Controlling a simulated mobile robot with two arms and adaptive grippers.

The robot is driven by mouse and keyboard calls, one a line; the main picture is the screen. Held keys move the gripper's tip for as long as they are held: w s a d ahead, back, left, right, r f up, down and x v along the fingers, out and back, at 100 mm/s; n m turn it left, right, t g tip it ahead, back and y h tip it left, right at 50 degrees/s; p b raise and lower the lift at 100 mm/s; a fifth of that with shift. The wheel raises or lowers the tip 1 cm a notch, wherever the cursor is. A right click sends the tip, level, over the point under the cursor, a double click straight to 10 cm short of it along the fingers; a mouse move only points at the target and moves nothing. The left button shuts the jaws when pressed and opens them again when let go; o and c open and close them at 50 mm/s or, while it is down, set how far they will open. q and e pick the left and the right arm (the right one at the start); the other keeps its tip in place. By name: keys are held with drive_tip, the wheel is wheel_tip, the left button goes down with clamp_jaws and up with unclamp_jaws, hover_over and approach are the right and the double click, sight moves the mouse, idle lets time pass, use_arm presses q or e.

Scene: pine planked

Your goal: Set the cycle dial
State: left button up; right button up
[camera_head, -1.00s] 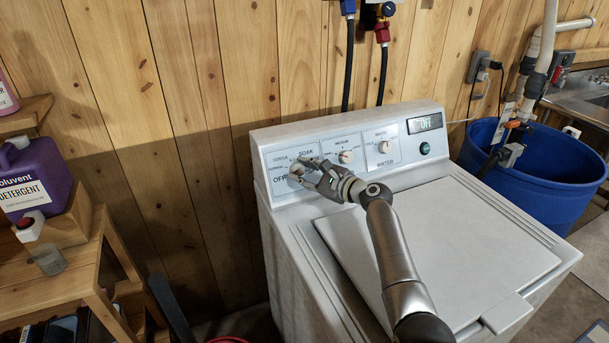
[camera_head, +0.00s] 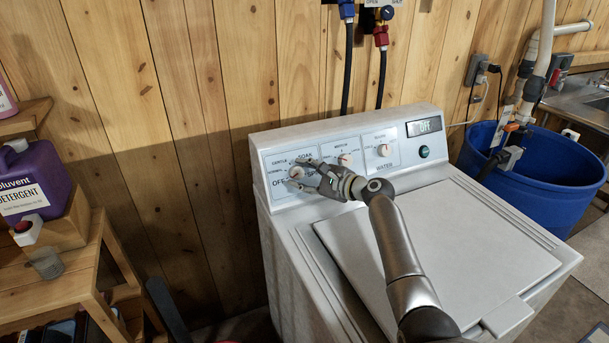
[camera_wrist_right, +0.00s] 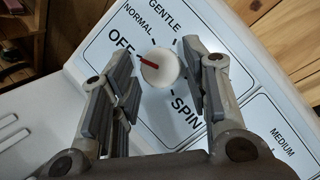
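The cycle dial (camera_head: 295,172) is the white round knob at the left of the washer's (camera_head: 440,230) control panel. In the right wrist view the dial (camera_wrist_right: 167,75) has a red pointer toward OFF, with NORMAL, GENTLE and SPIN labels around it. My right gripper (camera_head: 304,175) is at the dial and partly hides its labels in the head view. In the right wrist view its fingers (camera_wrist_right: 163,60) stand open, one on each side of the dial, with a small gap showing on the right. The panel display (camera_head: 424,126) reads "Off". My left gripper is out of view.
Two smaller knobs (camera_head: 344,159) and (camera_head: 383,150) and a green button (camera_head: 424,151) sit farther right on the panel. A wooden shelf with a purple detergent jug (camera_head: 35,180) is at left. A blue tub (camera_head: 545,185) stands at right.

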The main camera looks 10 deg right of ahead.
drive_tip(key=shift+o, duration=0.6)
drive_tip(key=v, duration=1.2)
